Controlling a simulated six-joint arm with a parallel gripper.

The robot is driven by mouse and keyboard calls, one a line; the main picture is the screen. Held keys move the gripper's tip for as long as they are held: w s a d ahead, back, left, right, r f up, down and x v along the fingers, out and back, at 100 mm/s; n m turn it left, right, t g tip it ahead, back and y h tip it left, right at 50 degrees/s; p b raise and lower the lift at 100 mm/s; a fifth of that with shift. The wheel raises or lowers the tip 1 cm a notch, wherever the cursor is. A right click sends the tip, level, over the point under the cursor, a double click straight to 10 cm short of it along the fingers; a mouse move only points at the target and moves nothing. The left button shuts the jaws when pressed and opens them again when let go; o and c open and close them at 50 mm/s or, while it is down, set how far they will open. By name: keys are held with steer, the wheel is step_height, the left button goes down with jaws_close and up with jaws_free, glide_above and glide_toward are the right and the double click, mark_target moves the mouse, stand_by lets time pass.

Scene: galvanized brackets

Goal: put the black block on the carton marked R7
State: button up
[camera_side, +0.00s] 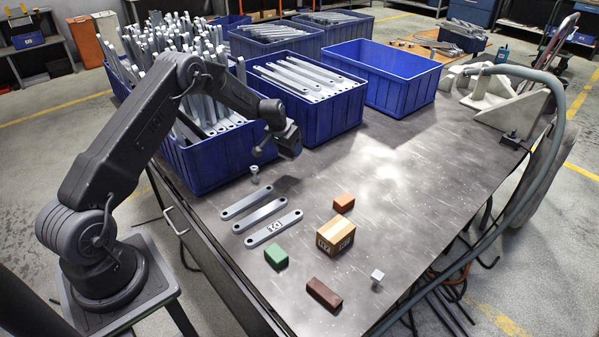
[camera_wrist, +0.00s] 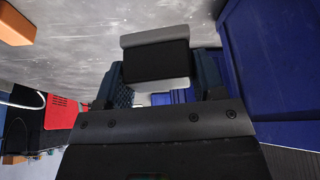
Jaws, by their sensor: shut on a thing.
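My gripper (camera_side: 286,140) is up in the air over the table, beside the front edge of the blue bin of brackets. In the wrist view my gripper (camera_wrist: 160,78) is shut on the black block (camera_wrist: 155,63), whose edges look light grey; its fingers are on both sides. In the side view the block is hard to tell from my dark gripper. The carton (camera_side: 335,237), tan with a paler band and dark printed marks on its sides, stands on the table to the lower right of my gripper. Its print is too small to read surely. Its top is bare.
An orange-red block (camera_side: 344,202), green block (camera_side: 276,256), dark red block (camera_side: 324,293) and small grey cube (camera_side: 377,277) surround the carton. Three flat brackets (camera_side: 260,213) and a small bolt-like piece (camera_side: 255,174) lie left. Blue bins (camera_side: 403,78) stand behind; the table's right middle is clear.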

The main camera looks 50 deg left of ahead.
steer(key=shift+s+d+r, duration=0.1)
steer(key=shift+d+r, duration=0.15)
steer(key=shift+r, duration=0.1)
steer(key=s+d+r+m+g+h, duration=0.2)
steer(key=s+d+r+m+h, duration=0.15)
steer(key=s+d+m, duration=0.45)
steer(key=s+d+r+m+g+h, duration=0.2)
steer(key=s+d+r+m, duration=0.2)
steer(key=d+m, duration=0.75)
glide_toward(341, 232)
steer(key=shift+d+f+m, duration=0.2)
steer(key=shift+d+m, duration=0.25)
steer(key=shift+d, duration=0.25)
steer(key=shift+w+d+f, duration=0.15)
steer(key=shift+d+f, duration=0.15)
steer(key=shift+d, duration=0.1)
steer(key=shift+f, duration=1.95)
steer(key=shift+f, duration=0.1)
steer(key=o, duration=0.9)
